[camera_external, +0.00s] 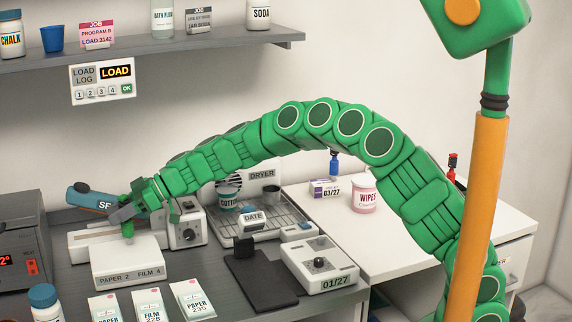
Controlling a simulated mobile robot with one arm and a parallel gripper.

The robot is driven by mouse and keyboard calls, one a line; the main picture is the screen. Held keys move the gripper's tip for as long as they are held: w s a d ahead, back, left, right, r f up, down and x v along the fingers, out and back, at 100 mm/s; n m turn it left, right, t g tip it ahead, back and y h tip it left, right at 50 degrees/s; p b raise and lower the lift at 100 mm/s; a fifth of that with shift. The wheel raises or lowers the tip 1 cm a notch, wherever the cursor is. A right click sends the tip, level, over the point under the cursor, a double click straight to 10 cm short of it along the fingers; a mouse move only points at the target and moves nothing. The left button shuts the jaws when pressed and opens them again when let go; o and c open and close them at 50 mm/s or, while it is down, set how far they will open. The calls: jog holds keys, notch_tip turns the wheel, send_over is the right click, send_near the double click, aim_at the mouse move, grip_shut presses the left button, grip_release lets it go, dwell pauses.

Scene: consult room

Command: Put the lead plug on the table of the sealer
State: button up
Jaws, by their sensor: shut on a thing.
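The sealer (189,231) stands at the left of the grey counter, a white machine with a dial and a blue lever (88,199) raised at the left. Its white table (127,255), labelled "PAPER 2 FILM 4" on the front, extends toward the viewer. My gripper (127,226) reaches in from the right and is over the back part of this table. It is shut on a small grey thing that I take to be the lead plug (121,213). The fingers hide much of it. I cannot tell whether it touches the table.
An oven-like unit (20,250) stands at the left. Paper and film packets (151,303) and a blue-capped bottle (44,302) are in front. A black clipboard-like pad (262,284), a dated device (318,263) and the dryer rack (293,228) lie to the right.

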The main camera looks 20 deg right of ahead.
jog(key=o, duration=1)
jog(key=shift+d+r, duration=0.25)
jog(key=shift+d, duration=0.05)
jog(key=v, duration=1.1)
jog(key=shift+d, duration=0.2)
